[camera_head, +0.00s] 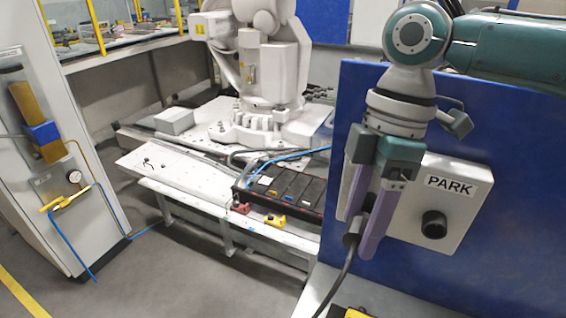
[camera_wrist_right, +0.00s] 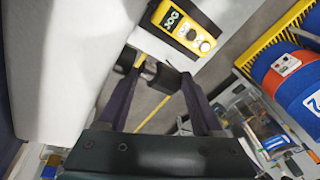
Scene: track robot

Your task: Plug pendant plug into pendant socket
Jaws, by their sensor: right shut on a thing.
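My right gripper (camera_head: 368,240) hangs in front of the blue panel, pointing down, its purple fingers shut on a dark cylindrical plug (camera_head: 351,241). A black cable runs down from the plug. The plug (camera_wrist_right: 166,77) also shows between the fingers in the right wrist view. A light grey box labelled PARK (camera_head: 459,182) is on the blue panel, right of the gripper. It has a round black fitting (camera_head: 434,224); the plug is apart from it. I cannot tell which fitting is the pendant socket. My left gripper is not in view.
A yellow pendant labelled JOG (camera_wrist_right: 183,28) shows in the right wrist view. The blue panel (camera_head: 500,268) stands behind my right gripper. A white robot arm (camera_head: 275,75) stands on a white track, with a black cable tray (camera_head: 283,186) nearby. A grey cabinet (camera_head: 75,150) is at left.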

